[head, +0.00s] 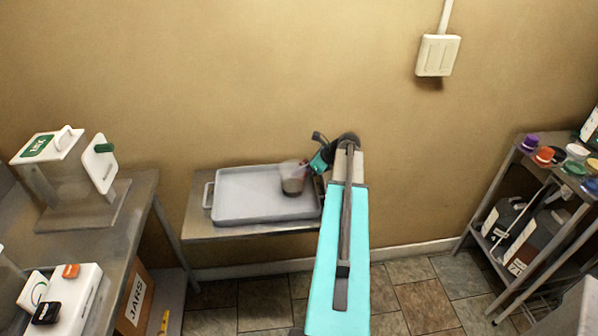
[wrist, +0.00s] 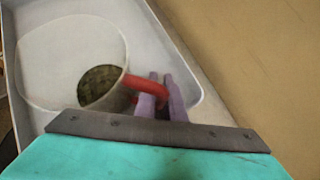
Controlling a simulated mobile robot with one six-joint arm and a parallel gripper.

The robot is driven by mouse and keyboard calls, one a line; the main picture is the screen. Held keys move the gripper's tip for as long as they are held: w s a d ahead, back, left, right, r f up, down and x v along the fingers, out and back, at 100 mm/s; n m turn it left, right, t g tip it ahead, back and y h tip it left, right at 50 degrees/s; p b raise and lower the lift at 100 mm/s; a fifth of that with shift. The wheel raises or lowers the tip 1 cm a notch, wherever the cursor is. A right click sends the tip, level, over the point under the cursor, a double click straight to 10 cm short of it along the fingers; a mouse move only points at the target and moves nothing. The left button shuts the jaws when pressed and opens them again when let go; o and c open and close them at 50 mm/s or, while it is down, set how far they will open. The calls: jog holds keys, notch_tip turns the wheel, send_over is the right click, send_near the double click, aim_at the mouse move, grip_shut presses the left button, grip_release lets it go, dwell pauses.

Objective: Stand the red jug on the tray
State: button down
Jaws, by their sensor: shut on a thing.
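The jug (head: 292,179) is clear-walled with dark contents, and it appears over the right part of the grey tray (head: 240,217) in the head view. It looks about upright. In the wrist view, the jug (wrist: 52,97) shows its wide rim, dark contents and red handle. My gripper (wrist: 163,88) has its two purple fingers shut on that red handle. My gripper (head: 309,171) reaches in from the right in the head view. The tray's white floor and wall (wrist: 193,75) lie below and around the jug. I cannot tell whether the jug's base touches the tray.
The tray sits on a low metal table (head: 205,230) against the tan wall. A bench (head: 110,225) with a clear lidded box (head: 68,178) stands at left. A rack (head: 515,190) with bottles and coloured caps stands at right. The left of the tray is empty.

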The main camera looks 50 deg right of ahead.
jog(key=c, duration=1.8)
grip_release()
jog(key=shift+f, duration=0.1)
jog(key=shift+c, duration=0.2)
jog(key=b+v, duration=0.2)
jog(key=v, duration=1)
jog(key=shift+r, duration=0.2)
